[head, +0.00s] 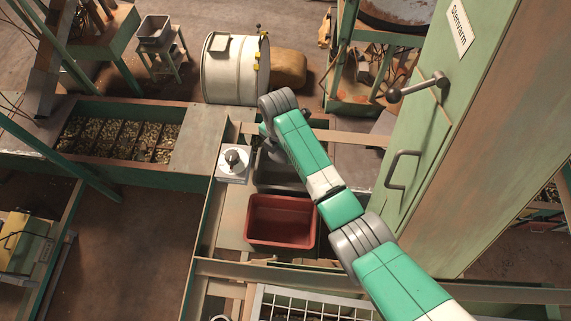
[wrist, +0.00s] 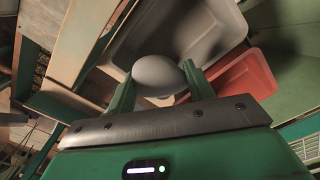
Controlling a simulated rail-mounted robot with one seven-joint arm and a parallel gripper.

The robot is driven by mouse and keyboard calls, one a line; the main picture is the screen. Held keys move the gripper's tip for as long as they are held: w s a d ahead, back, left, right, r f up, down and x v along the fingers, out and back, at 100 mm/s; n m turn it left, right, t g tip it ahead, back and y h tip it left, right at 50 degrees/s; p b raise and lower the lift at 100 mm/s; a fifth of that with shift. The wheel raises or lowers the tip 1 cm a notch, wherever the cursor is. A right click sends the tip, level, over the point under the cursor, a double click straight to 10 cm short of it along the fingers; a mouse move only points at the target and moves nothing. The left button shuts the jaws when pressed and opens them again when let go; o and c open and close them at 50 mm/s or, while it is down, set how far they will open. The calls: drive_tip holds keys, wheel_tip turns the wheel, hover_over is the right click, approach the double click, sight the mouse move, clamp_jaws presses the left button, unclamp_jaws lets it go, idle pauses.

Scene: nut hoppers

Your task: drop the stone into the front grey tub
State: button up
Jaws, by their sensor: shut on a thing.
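The stone (wrist: 157,72) is a smooth, pale grey, rounded lump. In the wrist view my gripper (wrist: 158,84) has its two green fingers on either side of it, shut on it. Behind the stone is a grey tub (wrist: 200,28), which also shows in the head view (head: 281,176), just beyond the red tub and partly covered by my arm. The stone overlaps the near part of the grey tub in the wrist view; its height above the tub is unclear. In the head view, my fingers and the stone are hidden behind my arm's end.
The red tub (head: 281,221) sits beside the grey one, also in the wrist view (wrist: 240,82). A white box with a round knob (head: 233,163) stands to the left. A green cabinet (head: 446,110) rises on the right. A white drum (head: 233,72) lies beyond.

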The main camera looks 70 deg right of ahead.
drive_tip(key=shift+s+d+f+n, duration=0.2)
drive_tip(key=shift+s+n, duration=0.1)
drive_tip(key=shift+s, duration=0.1)
wheel_tip(320, 180, down, 6)
drive_tip(key=b, duration=0.5)
drive_tip(key=shift+b, duration=0.35)
drive_tip(key=o, duration=1.1)
drive_tip(key=shift+w, duration=0.1)
drive_tip(key=shift+o, duration=0.2)
drive_tip(key=shift+r, duration=0.15)
wheel_tip(320, 180, up, 8)
drive_tip(key=shift+f, duration=0.2)
